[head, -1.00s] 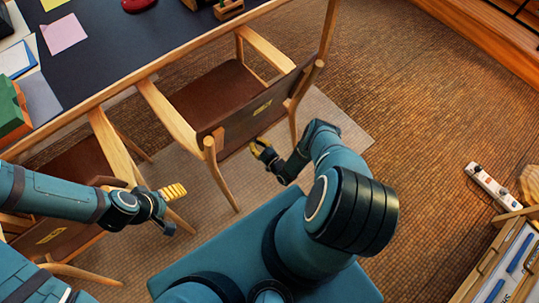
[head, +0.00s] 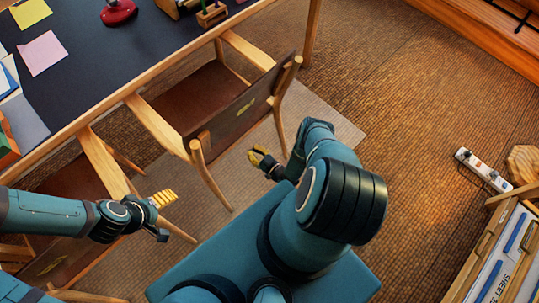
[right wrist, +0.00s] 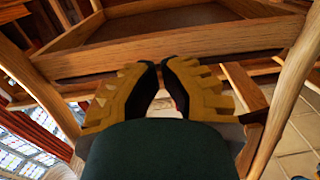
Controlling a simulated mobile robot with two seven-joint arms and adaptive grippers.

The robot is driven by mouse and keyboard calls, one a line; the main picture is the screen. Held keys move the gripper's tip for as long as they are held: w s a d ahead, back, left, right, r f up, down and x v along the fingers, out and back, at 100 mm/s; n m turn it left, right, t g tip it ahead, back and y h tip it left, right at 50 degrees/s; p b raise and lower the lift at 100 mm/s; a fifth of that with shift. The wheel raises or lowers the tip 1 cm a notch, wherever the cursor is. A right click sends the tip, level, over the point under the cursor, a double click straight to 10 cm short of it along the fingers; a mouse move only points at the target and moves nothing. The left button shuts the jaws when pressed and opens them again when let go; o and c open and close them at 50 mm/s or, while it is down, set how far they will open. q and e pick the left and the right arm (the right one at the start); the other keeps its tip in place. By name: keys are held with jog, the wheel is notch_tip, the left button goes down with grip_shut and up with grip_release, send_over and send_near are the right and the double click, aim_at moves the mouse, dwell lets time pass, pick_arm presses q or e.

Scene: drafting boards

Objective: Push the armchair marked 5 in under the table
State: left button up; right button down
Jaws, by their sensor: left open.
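A wooden armchair (head: 222,122) with a brown seat and backrest stands at the long side of the dark-topped table (head: 95,62). Its backrest faces me and carries a small yellow mark, too small to read. Its arms reach the table edge; most of the seat shows outside. My right gripper (head: 262,158) is behind the backrest, near its lower edge and apart from it in the head view. In the right wrist view its yellow-padded fingers (right wrist: 161,68) are together and empty, before chair woodwork. My left gripper (head: 160,205) is open and empty, near the second chair.
A second armchair (head: 122,178) with a yellow mark stands at lower left, partly hidden by my left arm. A power strip (head: 484,170) and a rack of folders (head: 505,250) stand at right.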

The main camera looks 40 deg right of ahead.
jog(key=s, duration=0.4)
jog(key=shift+d, duration=0.2)
jog(key=w+a+r+m+g, duration=0.2)
jog(key=w+r+m+g, duration=0.1)
jog(key=w+r+g, duration=0.3)
jog(key=s+a+r+m+g+y, duration=0.1)
jog(key=s+a+r+g, duration=0.6)
jog(key=r, duration=0.3)
jog(key=s+a+r+m+g+y, duration=0.1)
jog(key=s+a+r+g, duration=0.4)
jog(key=s+a+r, duration=0.35)
jog(key=w+r+n+t, duration=0.2)
jog(key=w+r, duration=0.2)
jog(key=shift+w+a+r, duration=0.15)
jog(key=shift+a+r, duration=0.1)
jog(key=shift+r, duration=0.15)
